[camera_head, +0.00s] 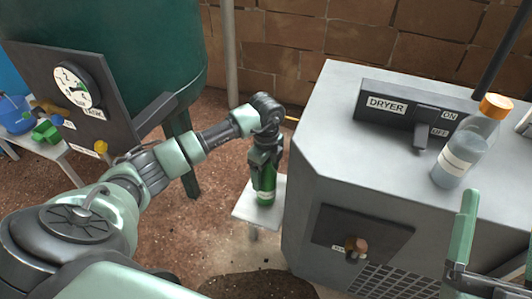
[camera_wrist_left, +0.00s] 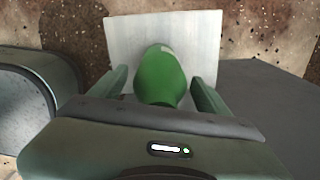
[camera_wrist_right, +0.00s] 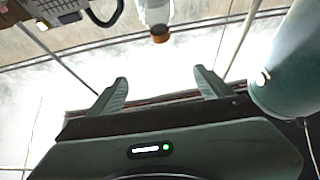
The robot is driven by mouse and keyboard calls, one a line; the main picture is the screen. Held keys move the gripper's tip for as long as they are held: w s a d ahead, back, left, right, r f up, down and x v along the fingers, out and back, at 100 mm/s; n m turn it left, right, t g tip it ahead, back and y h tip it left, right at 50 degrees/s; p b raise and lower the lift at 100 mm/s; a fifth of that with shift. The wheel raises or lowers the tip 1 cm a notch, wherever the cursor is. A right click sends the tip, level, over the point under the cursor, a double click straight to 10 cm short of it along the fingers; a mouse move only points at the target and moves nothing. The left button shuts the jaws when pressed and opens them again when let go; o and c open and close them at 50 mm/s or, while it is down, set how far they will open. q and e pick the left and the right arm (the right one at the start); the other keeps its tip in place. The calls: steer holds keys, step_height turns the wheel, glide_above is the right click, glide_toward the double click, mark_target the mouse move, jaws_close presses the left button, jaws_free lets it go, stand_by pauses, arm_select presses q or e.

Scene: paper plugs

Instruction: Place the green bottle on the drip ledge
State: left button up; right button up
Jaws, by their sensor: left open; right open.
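The green bottle (camera_head: 265,190) stands upright on a small pale ledge (camera_head: 246,213) beside the grey dryer. My left gripper (camera_head: 263,165) is over the bottle from above, with its fingers on either side of the upper part. In the left wrist view the bottle (camera_wrist_left: 161,77) sits between the two open fingers (camera_wrist_left: 160,90), with gaps visible on both sides, and the pale ledge (camera_wrist_left: 120,33) lies beneath it. My right gripper is at the right edge of the head view; in the right wrist view it (camera_wrist_right: 161,88) is open and empty.
The grey dryer (camera_head: 330,130) stands right of the ledge, with an ON/OFF switch (camera_head: 425,135) and a clear bottle with an orange cap (camera_head: 463,150) on top. A green tank (camera_head: 120,40) with a gauge panel stands left. A side table (camera_head: 50,150) holds small coloured items.

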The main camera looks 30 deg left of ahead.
arm_select(q)
step_height(320, 180, up, 5)
steer(key=shift+f+p, duration=0.2)
steer(key=shift+p, duration=0.5)
step_height(320, 180, up, 4)
steer(key=shift+r+p, duration=0.2)
steer(key=shift+p, duration=0.5)
steer(key=shift+r, duration=0.2)
arm_select(e)
step_height(320, 180, down, 14)
steer(key=w+d+g+h, duration=0.1)
steer(key=w+g+h, duration=0.1)
steer(key=g, duration=0.6)
steer(key=shift+w+d+g+h, duration=0.15)
steer(key=shift+w+g+h, duration=0.15)
steer(key=shift+h, duration=0.1)
